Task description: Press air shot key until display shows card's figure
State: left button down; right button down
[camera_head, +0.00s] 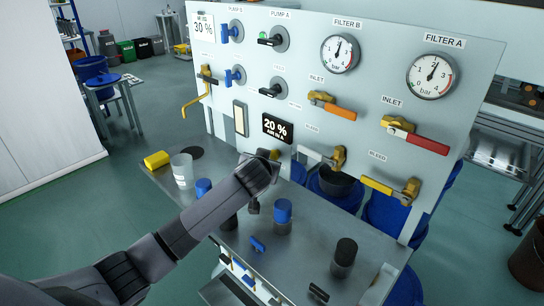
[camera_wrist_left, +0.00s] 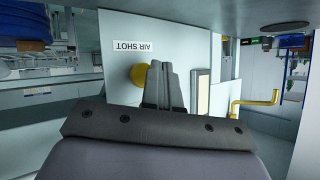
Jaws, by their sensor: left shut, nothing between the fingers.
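The display (camera_head: 277,128) on the panel reads "20 % AIR IN A". The card (camera_head: 202,28) at the panel's upper left shows "30 %". In the left wrist view, which is upside down, the round yellow air shot key (camera_wrist_left: 134,76) sits by its "AIR SHOT" label (camera_wrist_left: 133,47). My left gripper (camera_wrist_left: 167,70) is shut and empty, with its fingertips close beside the key and partly overlapping it in the picture. I cannot tell whether they touch it. In the head view my left gripper (camera_head: 268,158) is at the panel just below the display. My right gripper is not in view.
The panel holds gauges, blue and black knobs and lever valves, including a red-handled inlet valve (camera_head: 415,137). The bench (camera_head: 310,235) below carries a clear beaker (camera_head: 182,170), a yellow block (camera_head: 156,160) and several capped cylinders near my arm.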

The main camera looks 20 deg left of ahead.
pick_arm(q)
jog(key=shift+w+d, duration=0.1)
jog(key=shift+w, duration=0.3)
jog(key=shift+w+d+b, duration=0.2)
jog(key=shift+w+b, duration=0.2)
jog(key=shift+w, duration=0.15)
dwell(0.7)
jog(key=shift+s+r, duration=0.1)
jog(key=shift+s+a+p, duration=0.2)
jog(key=shift+s+p, duration=0.4)
jog(key=shift+p, duration=0.25)
jog(key=shift+s, duration=0.2)
jog(key=shift+a, duration=0.1)
